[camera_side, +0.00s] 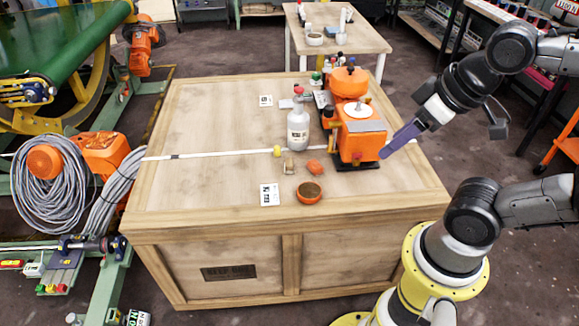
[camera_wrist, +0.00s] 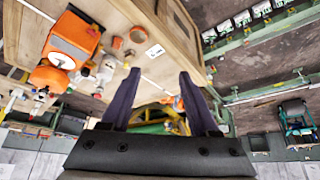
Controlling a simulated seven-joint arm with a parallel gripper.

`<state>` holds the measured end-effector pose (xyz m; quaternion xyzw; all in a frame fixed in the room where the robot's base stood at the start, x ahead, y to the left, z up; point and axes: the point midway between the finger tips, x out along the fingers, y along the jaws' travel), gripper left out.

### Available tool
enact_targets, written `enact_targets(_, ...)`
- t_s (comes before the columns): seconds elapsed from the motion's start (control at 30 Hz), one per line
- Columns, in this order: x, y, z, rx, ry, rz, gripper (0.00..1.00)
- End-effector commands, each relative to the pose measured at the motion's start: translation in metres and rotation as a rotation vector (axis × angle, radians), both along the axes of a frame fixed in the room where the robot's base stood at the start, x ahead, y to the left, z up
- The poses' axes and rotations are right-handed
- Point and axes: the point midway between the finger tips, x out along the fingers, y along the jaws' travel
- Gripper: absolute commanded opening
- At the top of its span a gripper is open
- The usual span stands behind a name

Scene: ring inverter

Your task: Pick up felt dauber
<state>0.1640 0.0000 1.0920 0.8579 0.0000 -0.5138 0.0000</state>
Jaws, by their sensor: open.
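I cannot tell for sure which item is the felt dauber. A small beige piece (camera_side: 289,168) and a small orange-red piece (camera_side: 315,167) lie close together on the wooden crate top (camera_side: 210,140). A small yellow knob-like thing (camera_side: 277,151) is just behind them. My gripper (camera_side: 388,152) is raised over the right side of the crate, beside the orange machine and apart from the small pieces. In the wrist view my two purple fingers (camera_wrist: 160,75) are spread with nothing between them.
The orange machine (camera_side: 360,135) stands at the crate's right. A grey-white bottle (camera_side: 298,128) stands left of it. An orange bowl (camera_side: 309,192) sits in front, near a printed card (camera_side: 270,194). A white strip (camera_side: 215,153) crosses the top. The crate's left side is mostly clear.

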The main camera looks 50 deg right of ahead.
Motion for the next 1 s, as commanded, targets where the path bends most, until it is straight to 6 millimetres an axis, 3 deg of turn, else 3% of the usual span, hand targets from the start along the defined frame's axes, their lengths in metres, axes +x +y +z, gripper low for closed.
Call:
enact_targets(0.23, 0.0, 0.0, 0.0, 0.0, 0.0, 0.0, 0.61)
enact_targets(0.43, 0.0, 0.0, 0.0, 0.0, 0.0, 0.0, 0.97)
enact_targets(0.87, 0.0, 0.0, 0.0, -0.032, 0.0, 0.06, 0.97)
enact_targets(1.0, 0.018, 0.0, 0.03, -0.107, -0.061, 0.187, 0.97)
